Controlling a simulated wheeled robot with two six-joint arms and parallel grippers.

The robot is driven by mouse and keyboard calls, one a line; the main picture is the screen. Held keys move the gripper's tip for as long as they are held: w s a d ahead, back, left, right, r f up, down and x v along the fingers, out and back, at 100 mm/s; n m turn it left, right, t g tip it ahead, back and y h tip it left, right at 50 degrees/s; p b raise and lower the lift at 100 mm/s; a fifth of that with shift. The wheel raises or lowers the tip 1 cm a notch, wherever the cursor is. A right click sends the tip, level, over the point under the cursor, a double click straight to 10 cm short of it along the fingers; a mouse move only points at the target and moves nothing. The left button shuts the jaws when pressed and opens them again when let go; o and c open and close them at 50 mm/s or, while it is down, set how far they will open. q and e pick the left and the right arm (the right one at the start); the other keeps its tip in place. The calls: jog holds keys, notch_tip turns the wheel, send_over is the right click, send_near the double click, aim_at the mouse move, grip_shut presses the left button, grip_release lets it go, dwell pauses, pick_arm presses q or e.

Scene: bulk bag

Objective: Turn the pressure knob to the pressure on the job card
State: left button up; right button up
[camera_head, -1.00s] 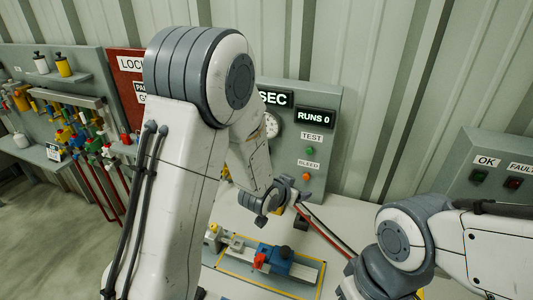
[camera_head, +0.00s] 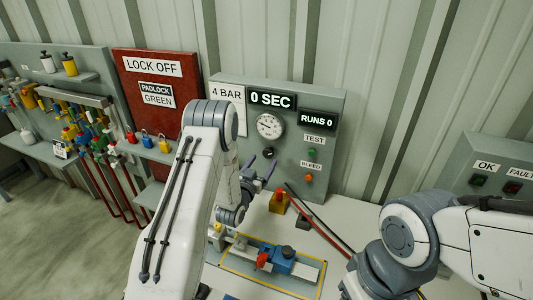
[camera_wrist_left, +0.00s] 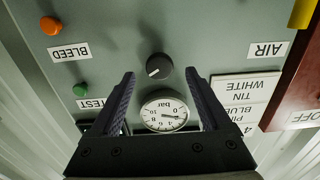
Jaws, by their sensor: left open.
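The black pressure knob (camera_head: 268,152) sits on the grey panel below the round white gauge (camera_head: 269,125). In the left wrist view the knob (camera_wrist_left: 158,67) shows a pale mark at its lower left, and the gauge (camera_wrist_left: 163,112) appears upside down between my fingers. The job card (camera_head: 228,100) reads 4 BAR; its lower part is hidden behind my left arm in the head view. My left gripper (camera_head: 262,172) is open in front of the panel. In the wrist view its fingertips (camera_wrist_left: 160,76) are either side of the knob, with no clear contact. My right gripper is outside the frames.
The green TEST button (camera_head: 312,155) and orange BLEED button (camera_head: 309,178) are right of the knob. A red LOCK OFF board (camera_head: 158,70) stands to the left. A blue clamp fixture (camera_head: 281,259) is on the bench below. Red and black hoses (camera_head: 318,222) cross the bench.

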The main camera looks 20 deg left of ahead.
aim_at(267, 155)
pick_arm(q)
jog(key=shift+w+d+p, duration=0.1)
jog(key=shift+w+p, duration=0.4)
jog(key=shift+w, duration=1.55)
jog(key=shift+c, duration=0.3)
grip_shut()
jog(key=shift+f+m+b, duration=0.2)
jog(key=shift+m+b, duration=0.4)
jog(key=shift+b, duration=0.45)
jog(key=m+b, duration=0.9)
jog(key=b, duration=0.3)
jog(key=shift+r+m+b, duration=0.15)
jog(key=shift+m+b, duration=0.65)
jog(key=shift+b, duration=0.3)
jog(key=shift+o, duration=0.3)
grip_release()
